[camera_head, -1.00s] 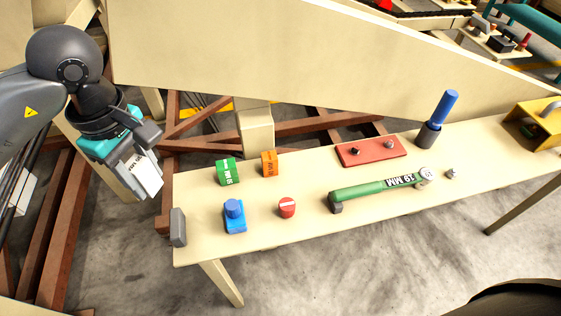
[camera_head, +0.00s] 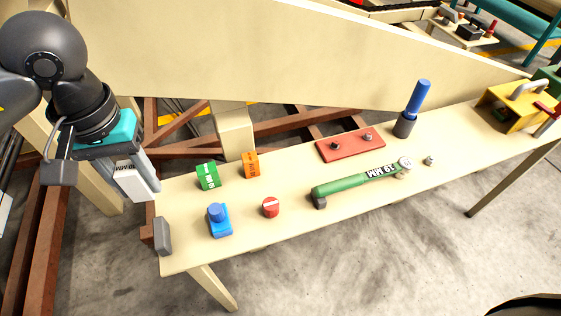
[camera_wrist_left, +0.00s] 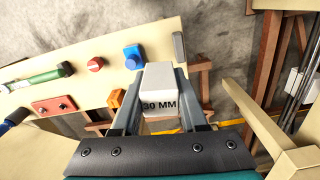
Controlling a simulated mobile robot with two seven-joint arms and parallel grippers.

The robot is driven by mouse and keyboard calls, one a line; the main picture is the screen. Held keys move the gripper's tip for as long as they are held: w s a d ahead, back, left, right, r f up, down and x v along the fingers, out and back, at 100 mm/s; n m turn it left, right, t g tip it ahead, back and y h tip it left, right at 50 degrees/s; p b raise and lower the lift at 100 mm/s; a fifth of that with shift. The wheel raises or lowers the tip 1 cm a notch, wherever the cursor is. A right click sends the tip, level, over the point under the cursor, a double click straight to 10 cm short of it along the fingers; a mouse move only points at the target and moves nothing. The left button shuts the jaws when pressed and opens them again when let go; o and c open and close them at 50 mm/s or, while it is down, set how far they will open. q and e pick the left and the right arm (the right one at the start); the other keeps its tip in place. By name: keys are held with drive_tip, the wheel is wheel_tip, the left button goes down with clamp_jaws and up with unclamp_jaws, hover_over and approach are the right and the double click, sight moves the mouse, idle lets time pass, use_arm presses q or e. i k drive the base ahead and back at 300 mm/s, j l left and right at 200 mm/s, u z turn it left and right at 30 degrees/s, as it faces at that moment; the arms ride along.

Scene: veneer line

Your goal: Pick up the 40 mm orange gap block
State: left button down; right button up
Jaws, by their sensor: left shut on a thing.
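The orange gap block (camera_head: 251,165) stands upright on the table, right of the green block (camera_head: 207,176). It also shows in the left wrist view (camera_wrist_left: 116,98), partly hidden behind my left gripper's finger. My left gripper (camera_head: 142,182) is off the table's left end, apart from the orange block. It is shut on a white block (camera_wrist_left: 159,90) marked 30 MM, which also shows in the head view (camera_head: 130,180). The green block is not visible in the left wrist view. My right gripper is not in view.
The table (camera_head: 290,225) also bears a blue stepped piece (camera_head: 219,221), a red round knob (camera_head: 271,207), a green-handled tool (camera_head: 345,185), a red plate (camera_head: 350,145), a blue-handled item in a dark cup (camera_head: 405,124) and a yellow holder (camera_head: 515,104). A grey block (camera_head: 163,236) sits at the left edge.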

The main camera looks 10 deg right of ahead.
sight(250, 160)
drive_tip(key=i+l+z, duration=0.15)
drive_tip(key=z, duration=0.35)
drive_tip(key=i+z, duration=0.25)
drive_tip(key=z, duration=0.25)
